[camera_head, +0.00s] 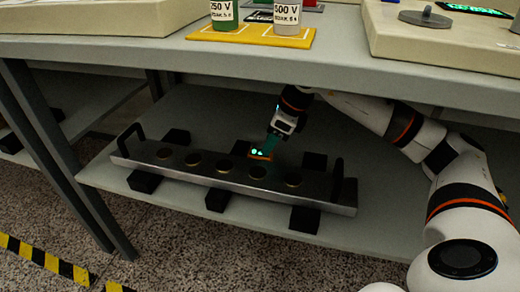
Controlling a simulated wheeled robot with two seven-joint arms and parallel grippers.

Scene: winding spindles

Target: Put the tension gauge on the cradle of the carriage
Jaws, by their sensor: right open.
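A long dark metal bar with upright end handles (215,178), which looks like the carriage, lies on black blocks on the lower shelf. Several round brownish spots run along its top. A small orange piece with bright green dots (258,154) shows at the bar's back edge, near its middle. It may be the tension gauge or part of the cradle; I cannot tell which. My right gripper (267,148) reaches in from the right, pointing down with its teal tip at this piece. It is open; the picture does not show whether they touch. My left gripper is not in view.
The table top (345,40) hangs over the shelf (385,205) close above my right arm. A green and a white bottle stand on a yellow-edged mat (200,34) on the table. Table legs stand at left. Bare shelf lies right of the bar.

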